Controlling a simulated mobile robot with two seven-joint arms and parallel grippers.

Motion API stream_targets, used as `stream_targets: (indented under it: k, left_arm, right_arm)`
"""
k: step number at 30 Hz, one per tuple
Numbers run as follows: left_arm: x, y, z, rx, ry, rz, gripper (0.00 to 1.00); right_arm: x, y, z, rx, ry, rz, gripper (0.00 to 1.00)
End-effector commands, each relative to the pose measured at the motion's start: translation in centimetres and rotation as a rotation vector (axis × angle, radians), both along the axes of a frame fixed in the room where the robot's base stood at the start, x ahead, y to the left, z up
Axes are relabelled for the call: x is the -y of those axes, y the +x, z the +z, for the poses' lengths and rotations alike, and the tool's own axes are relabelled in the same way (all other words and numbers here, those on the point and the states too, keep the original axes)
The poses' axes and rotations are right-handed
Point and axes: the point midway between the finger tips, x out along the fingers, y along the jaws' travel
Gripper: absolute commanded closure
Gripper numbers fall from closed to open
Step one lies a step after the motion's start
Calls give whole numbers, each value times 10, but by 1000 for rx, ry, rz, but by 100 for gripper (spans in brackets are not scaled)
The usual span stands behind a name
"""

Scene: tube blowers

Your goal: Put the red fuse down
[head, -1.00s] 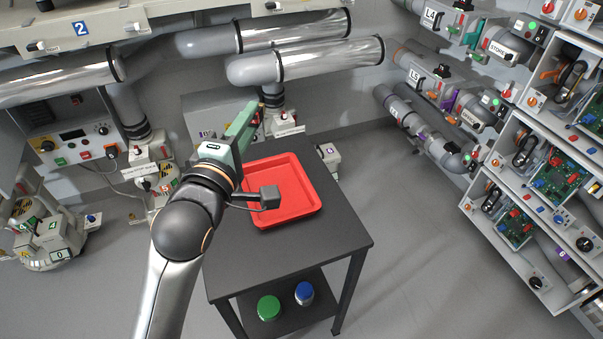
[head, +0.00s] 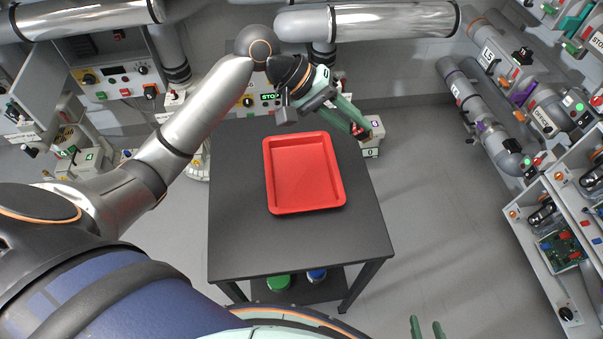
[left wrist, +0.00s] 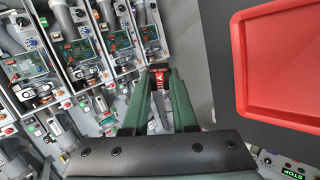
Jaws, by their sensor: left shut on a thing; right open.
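My left gripper (head: 366,128) is shut on the red fuse (left wrist: 158,77), a small red and dark piece between its green fingertips in the left wrist view. In the head view the fuse is barely distinguishable at the fingertips, beyond the far right corner of the red tray (head: 268,180). The tray is empty and lies on the black table (head: 235,230); its edge also shows at the right of the left wrist view (left wrist: 243,60). Only the green fingertips of my right gripper (head: 428,330) show, apart and empty, at the bottom edge.
Panels and grey pipes (head: 390,22) line the back wall behind the table. Racks with circuit boards (head: 562,248) stand at the right. A green jar (head: 278,283) and a blue jar (head: 316,275) sit on the lower shelf. The tabletop around the tray is clear.

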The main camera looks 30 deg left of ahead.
Motion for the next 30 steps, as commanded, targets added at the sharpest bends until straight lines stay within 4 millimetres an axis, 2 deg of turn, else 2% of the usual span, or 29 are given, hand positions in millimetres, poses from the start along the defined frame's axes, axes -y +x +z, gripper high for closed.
stream_targets:
  k: [3,8,11,15,18,24,30]
  left_arm:
    - [-18,-5,-18,-37,149,-260,100]
    - [-46,-19,-39,-33,333,-566,100]
    - [-71,-30,-49,-5,450,-737,100]
    - [-118,-52,-59,68,631,-967,100]
    - [-147,-68,-59,123,722,-1069,100]
    - [-186,-92,-53,203,831,-1175,100]
    - [-200,-102,-49,244,868,-1212,100]
  right_arm:
    - [0,0,1,0,0,0,50]
    - [0,0,2,0,0,0,50]
    - [0,0,2,0,0,0,50]
    - [0,0,3,0,0,0,50]
    - [0,1,4,1,0,0,50]
    - [0,1,5,1,0,0,50]
    - [0,1,5,2,0,0,50]
